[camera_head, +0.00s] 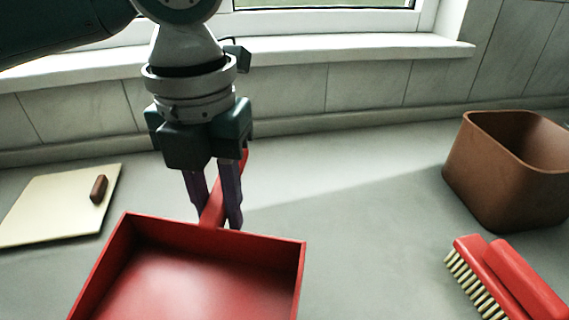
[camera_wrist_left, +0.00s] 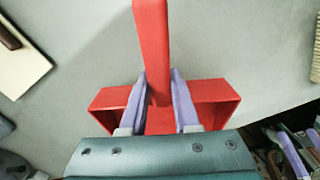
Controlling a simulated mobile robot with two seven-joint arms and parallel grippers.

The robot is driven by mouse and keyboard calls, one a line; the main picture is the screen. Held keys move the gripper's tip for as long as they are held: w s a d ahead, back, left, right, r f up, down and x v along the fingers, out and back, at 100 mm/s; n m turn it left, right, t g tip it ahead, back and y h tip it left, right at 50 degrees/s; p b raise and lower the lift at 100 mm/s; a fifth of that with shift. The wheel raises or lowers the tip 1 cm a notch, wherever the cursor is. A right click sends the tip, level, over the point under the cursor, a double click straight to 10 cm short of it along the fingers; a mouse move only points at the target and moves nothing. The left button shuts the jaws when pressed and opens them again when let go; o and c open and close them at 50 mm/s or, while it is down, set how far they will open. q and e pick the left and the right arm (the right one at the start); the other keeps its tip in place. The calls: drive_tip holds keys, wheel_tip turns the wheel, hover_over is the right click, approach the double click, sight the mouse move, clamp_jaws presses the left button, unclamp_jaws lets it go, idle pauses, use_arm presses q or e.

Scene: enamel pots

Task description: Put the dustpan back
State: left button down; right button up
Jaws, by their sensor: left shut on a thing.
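The red dustpan (camera_head: 200,275) is in the lower left of the head view, its open pan toward the bottom edge. Its handle rises at the back between the fingers of my left gripper (camera_head: 215,205). The left gripper is shut on this handle, with a purple finger on each side. In the left wrist view the red handle (camera_wrist_left: 152,45) stands between the two fingers (camera_wrist_left: 160,100), and parts of the pan show on both sides. I cannot tell whether the pan touches the counter. The front of the pan is cut off. My right gripper is not in view.
A red brush (camera_head: 510,280) with pale bristles lies at the lower right. A brown bin (camera_head: 480,190) stands behind it. A cream board (camera_head: 50,215) with a small brown piece (camera_head: 99,189) lies at the left. The grey counter (camera_head: 370,220) is clear in the middle.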

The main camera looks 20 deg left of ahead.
sight(226, 241)
use_arm(q)
drive_tip(key=shift+f+b, duration=0.4)
drive_tip(key=shift+f, duration=2.65)
drive_tip(key=shift+f, duration=0.15)
drive_tip(key=c, duration=0.6)
unclamp_jaws()
drive_tip(key=shift+c, duration=0.2)
